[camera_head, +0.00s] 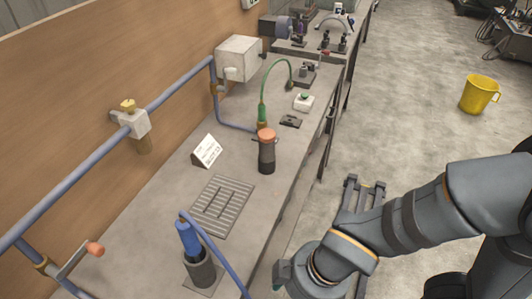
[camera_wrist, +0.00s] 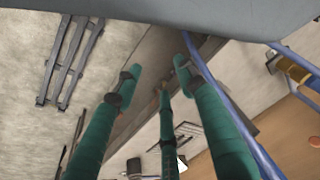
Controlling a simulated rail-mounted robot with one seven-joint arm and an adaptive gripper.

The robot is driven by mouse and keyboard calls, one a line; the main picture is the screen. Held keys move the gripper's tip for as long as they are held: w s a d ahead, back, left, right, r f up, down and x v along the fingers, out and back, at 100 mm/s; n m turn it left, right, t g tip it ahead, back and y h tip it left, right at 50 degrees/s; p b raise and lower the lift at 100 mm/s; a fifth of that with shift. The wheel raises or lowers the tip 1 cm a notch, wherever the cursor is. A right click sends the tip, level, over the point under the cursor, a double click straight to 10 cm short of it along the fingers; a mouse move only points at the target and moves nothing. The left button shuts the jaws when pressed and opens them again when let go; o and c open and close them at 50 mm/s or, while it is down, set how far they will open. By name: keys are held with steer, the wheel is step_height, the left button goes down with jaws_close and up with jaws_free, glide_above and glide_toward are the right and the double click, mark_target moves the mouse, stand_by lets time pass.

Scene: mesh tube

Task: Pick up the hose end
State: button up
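A blue hose (camera_head: 222,262) arches out of view at the bottom of the head view. Its thick blue end piece (camera_head: 188,238) stands in a dark round holder (camera_head: 202,270) at the bench's near end. A blue line, which looks like this hose (camera_wrist: 211,81), runs behind one finger in the wrist view. My gripper (camera_wrist: 160,86) has three teal fingers spread apart with nothing between them. In the head view my gripper, partly cut off, is right of the holder, beside the bench edge. A second, green hose (camera_head: 271,73) arches farther back on the bench.
A slotted drain plate (camera_head: 222,205), a dark cylinder with an orange top (camera_head: 266,155) and a white sign (camera_head: 207,151) are on the bench. Blue pipes with a valve (camera_head: 133,122) line the wooden wall. A yellow bucket (camera_head: 478,95) stands on the open floor.

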steer(key=shift+o, duration=0.7)
steer(key=o, duration=0.7)
steer(key=shift+o, duration=0.8)
